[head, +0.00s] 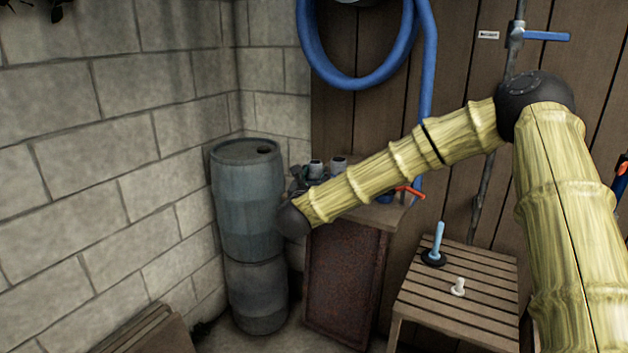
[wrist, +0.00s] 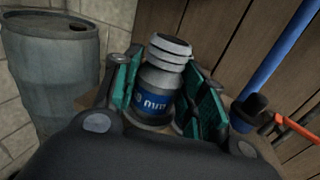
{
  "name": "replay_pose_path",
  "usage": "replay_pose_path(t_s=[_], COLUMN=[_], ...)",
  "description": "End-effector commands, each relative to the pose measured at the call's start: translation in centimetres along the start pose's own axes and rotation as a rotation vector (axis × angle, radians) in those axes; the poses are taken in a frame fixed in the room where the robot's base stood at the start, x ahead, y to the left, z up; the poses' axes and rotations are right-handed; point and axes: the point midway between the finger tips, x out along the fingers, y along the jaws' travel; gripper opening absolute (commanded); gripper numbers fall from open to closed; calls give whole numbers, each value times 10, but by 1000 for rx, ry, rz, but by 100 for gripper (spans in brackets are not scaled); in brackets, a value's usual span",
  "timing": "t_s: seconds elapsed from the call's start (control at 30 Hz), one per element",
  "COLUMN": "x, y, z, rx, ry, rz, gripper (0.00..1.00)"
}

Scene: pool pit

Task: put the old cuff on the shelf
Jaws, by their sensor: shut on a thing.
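My gripper (wrist: 165,95) is shut on a grey ribbed piece with a blue lettered band (wrist: 153,104), which I take to be the old cuff. Teal finger pads stand on both sides of it in the wrist view. In the head view, my gripper (head: 302,178) is at the top of a rusty-fronted cabinet, largely hidden by my arm. Two grey ribbed tops show there, one at the fingers (head: 315,168) and one just right of it (head: 338,163). I cannot tell whether the held piece touches the cabinet top (head: 392,222). No thing is clearly marked as the shelf.
A blue-grey barrel (head: 262,205) stands left of the cabinet. A slatted wooden stand (head: 440,305) at the right holds a blue-handled plunger-like tool (head: 437,245) and a small white fitting (head: 458,287). A blue hose (head: 427,60) hangs on the plank wall. A red-handled valve (head: 410,192) is behind my arm.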

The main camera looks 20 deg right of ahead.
Motion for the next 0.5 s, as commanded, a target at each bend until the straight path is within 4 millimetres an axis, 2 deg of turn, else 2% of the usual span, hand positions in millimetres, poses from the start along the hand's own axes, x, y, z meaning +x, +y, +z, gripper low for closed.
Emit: replay_pose_path(t_s=[0.2, 0.33, 0.5], x=[38, 48, 51], y=[9, 11, 12], z=[-2, -4, -10], rx=[-2, -1, -2], ry=[-2, -1, 0], rz=[-1, 0, 2], gripper=[17, 17, 17])
